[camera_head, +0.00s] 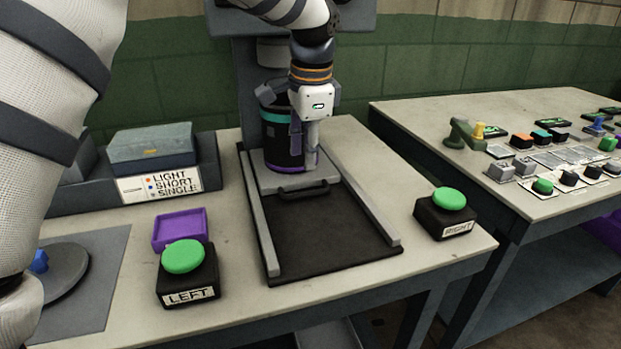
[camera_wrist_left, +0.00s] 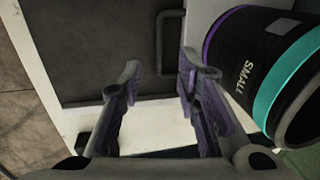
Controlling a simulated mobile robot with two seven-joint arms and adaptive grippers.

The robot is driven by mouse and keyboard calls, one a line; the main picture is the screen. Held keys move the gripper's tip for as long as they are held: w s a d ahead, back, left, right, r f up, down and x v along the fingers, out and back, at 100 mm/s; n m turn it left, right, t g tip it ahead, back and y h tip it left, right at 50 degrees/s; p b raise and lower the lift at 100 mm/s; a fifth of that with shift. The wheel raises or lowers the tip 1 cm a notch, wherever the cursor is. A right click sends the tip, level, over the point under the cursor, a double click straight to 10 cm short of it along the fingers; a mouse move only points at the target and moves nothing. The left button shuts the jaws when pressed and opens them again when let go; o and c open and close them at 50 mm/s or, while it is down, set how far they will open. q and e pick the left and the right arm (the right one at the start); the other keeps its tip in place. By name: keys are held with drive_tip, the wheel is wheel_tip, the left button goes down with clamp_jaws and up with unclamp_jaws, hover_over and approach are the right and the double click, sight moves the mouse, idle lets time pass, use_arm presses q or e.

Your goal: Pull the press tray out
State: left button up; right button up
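The press tray (camera_head: 268,183) is a light grey plate at the back of a dark, railed bed. Its dark bar handle (camera_head: 303,189) is on the front edge; the handle also shows in the left wrist view (camera_wrist_left: 211,80). My left gripper (camera_head: 311,166) points down just behind the handle in the head view. In the left wrist view the gripper (camera_wrist_left: 158,70) has its fingers apart with nothing visibly held. One finger overlaps the handle; contact is unclear. A black cylinder marked SMALL (camera_wrist_left: 247,75), with teal and purple bands, stands beside the gripper. My right gripper is out of view.
The dark bed (camera_head: 325,230) in front of the tray is clear between its rails. A LEFT button (camera_head: 184,257) and a RIGHT button (camera_head: 451,200) flank it. A purple tray (camera_head: 180,226) sits behind the LEFT button. A second table (camera_head: 450,115) holds small parts.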

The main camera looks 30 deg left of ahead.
sight(304, 193)
use_arm(q)
drive_tip(key=f, duration=0.3)
drive_tip(key=a+f, duration=0.1)
drive_tip(key=f, duration=0.2)
drive_tip(key=w+f, duration=0.1)
drive_tip(key=f, duration=0.2)
drive_tip(key=shift+w+a+f, duration=0.1)
drive_tip(key=shift+a, duration=0.1)
clamp_jaws()
